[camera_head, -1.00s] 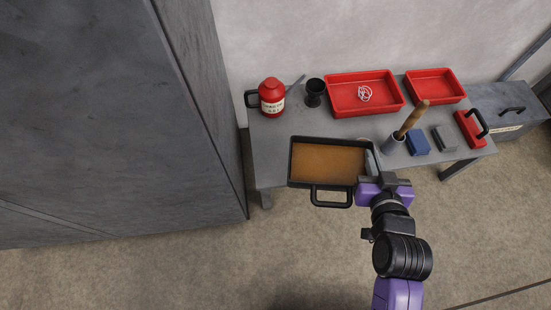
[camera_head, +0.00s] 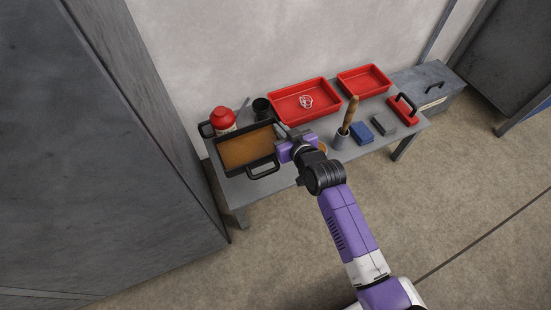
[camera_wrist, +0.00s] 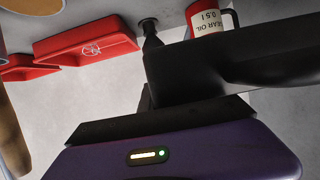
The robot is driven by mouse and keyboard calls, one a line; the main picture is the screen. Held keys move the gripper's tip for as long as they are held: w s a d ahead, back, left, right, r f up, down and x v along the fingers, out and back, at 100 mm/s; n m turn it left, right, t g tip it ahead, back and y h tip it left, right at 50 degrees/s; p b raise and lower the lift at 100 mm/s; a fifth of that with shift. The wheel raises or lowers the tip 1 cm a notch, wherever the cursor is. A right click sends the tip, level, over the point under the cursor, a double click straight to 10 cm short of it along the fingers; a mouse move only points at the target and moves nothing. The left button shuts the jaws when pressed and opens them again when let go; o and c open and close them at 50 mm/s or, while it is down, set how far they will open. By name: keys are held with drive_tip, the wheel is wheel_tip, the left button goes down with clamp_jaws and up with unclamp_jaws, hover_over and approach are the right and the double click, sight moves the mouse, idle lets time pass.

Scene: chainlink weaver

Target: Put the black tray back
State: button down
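The black tray (camera_head: 218,158) is a shallow pan with a brown inside and a loop handle (camera_head: 264,168) on its front side. It is over the left end of the grey table (camera_head: 285,179), in front of the red can. My gripper (camera_head: 284,134) is at the tray's right wall and appears shut on it. In the wrist view the dark tray (camera_wrist: 240,62) fills the upper right, against the fingers; the fingertips are largely hidden. I cannot tell whether the tray touches the table.
The red oil can (camera_head: 222,119) and black cup (camera_head: 261,107) stand behind the tray. Red trays (camera_head: 303,100) (camera_head: 363,81) lie farther back. A holder (camera_head: 342,141) with a wooden handle, a blue block (camera_head: 362,132) and a grey block (camera_head: 384,124) are to the right. A tall cabinet (camera_head: 120,130) is close left.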

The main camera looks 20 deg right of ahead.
wheel_tip(320, 180, down, 14)
drive_tip(key=b, duration=0.6)
drive_tip(key=shift+d+r, duration=0.1)
drive_tip(key=shift+b, duration=0.3)
drive_tip(key=c, duration=1.6)
unclamp_jaws()
drive_tip(key=shift+f, duration=0.2)
drive_tip(key=shift+c, duration=0.2)
drive_tip(key=shift+r, duration=0.1)
